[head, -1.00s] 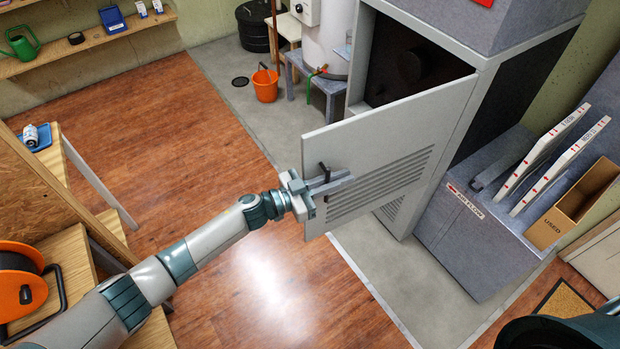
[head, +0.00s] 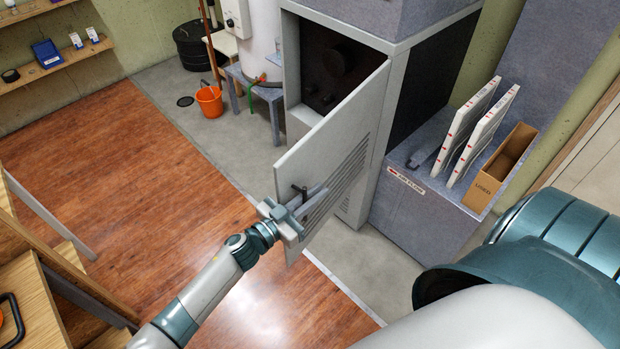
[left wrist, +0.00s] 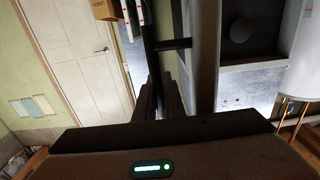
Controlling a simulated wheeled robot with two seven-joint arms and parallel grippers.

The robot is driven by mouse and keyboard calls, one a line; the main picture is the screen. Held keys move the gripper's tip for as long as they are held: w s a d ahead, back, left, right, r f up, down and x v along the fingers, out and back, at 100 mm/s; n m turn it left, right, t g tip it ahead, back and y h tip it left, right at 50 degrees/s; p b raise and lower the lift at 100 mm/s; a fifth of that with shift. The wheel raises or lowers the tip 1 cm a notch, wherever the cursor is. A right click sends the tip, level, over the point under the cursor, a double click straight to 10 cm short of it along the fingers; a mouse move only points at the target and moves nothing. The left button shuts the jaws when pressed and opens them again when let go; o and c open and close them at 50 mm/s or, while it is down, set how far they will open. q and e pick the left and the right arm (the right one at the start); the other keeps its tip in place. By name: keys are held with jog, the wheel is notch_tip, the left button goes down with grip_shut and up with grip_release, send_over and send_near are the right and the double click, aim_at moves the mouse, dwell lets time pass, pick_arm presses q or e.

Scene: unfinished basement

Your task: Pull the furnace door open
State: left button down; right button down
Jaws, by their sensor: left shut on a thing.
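The furnace (head: 398,85) is a tall grey cabinet in the head view. Its light grey door (head: 335,145), slotted with vents low down, stands well open, swung out toward me. The dark interior (head: 335,60) shows behind it. My left gripper (head: 308,200) is shut on the dark door handle (head: 298,190) near the door's free edge. In the left wrist view the fingers (left wrist: 165,95) reach up to the dark handle (left wrist: 176,43) beside the door, seen nearly edge-on. The gripper's own body hides part of the grip. My right gripper is out of view; a right arm link fills the lower right.
A grey duct box (head: 425,205) with upright white filters (head: 470,135) and a cardboard box (head: 500,165) stands right of the furnace. An orange bucket (head: 209,101) and a blue-grey stool (head: 255,90) stand behind. Wood floor (head: 165,165) left of the door is clear. Wooden furniture (head: 35,300) is lower left.

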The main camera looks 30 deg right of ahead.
pick_arm(q)
jog(key=shift+d+r, duration=0.1)
jog(key=shift+r, duration=0.1)
jog(key=c, duration=2.2)
grip_release()
jog(key=shift+o, duration=0.2)
jog(key=shift+d+f, duration=0.1)
jog(key=shift+f, duration=0.05)
jog(key=s+a+b, duration=0.2)
jog(key=a+b, duration=0.1)
jog(key=a, duration=1.4)
jog(key=shift+s+b, duration=0.3)
jog(key=shift+s, duration=0.05)
jog(key=shift+a, duration=0.1)
